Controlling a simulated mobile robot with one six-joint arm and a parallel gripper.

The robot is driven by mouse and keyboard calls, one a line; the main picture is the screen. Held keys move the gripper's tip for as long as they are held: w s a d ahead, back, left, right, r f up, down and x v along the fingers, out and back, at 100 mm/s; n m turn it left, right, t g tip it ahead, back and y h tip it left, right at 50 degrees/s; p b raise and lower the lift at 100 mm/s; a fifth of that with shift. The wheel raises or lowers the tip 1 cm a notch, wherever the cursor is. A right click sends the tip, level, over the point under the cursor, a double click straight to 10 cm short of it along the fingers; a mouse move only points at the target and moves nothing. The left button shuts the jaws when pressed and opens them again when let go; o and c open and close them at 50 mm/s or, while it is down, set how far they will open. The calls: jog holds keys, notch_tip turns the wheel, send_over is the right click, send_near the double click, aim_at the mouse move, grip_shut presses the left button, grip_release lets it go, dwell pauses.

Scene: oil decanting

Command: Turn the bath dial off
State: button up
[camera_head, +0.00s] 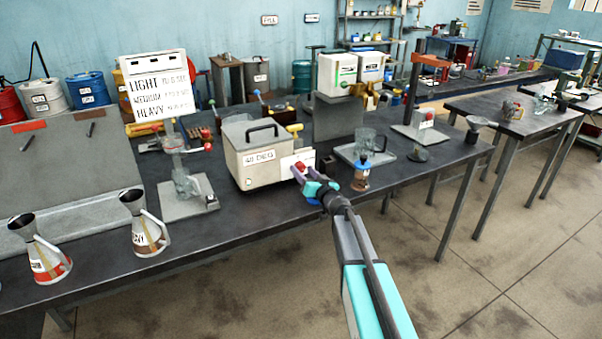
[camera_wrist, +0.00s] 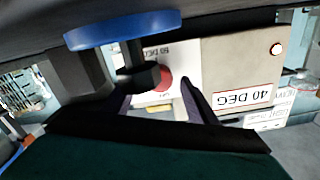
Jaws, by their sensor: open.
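The bath (camera_head: 245,165) is a beige metal box with a black handle and a "40 DEG" label, standing on the dark bench. It also shows in the wrist view (camera_wrist: 235,60). Its dial (camera_head: 300,166) is red, on a white plate at the bath's right front. In the wrist view the red dial (camera_wrist: 163,79) shows between my fingers, partly hidden by a dark part in front. My gripper (camera_head: 306,177) is open right at the dial, with its fingers on either side. I cannot tell whether they touch it, or read the dial's setting.
A glass jug (camera_head: 367,143) on a tray and a blue-topped glass vessel (camera_head: 361,173) stand just right of my gripper. A glass apparatus on a grey base (camera_head: 187,207) stands left of the bath. Two metal jugs, one here (camera_head: 146,226), are at the left front. Floor in front is clear.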

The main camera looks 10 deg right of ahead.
jog(key=shift+c, duration=0.5)
jog(key=c, duration=1)
jog(key=shift+a, duration=0.3)
jog(key=shift+d, duration=0.15)
jog(key=shift+d+r+n, duration=0.1)
jog(key=shift+n, duration=0.5)
jog(key=n, duration=0.4)
jog(key=shift+p, duration=0.4)
jog(key=n+b, duration=0.1)
jog(key=n, duration=0.5)
jog(key=shift+n, duration=0.4)
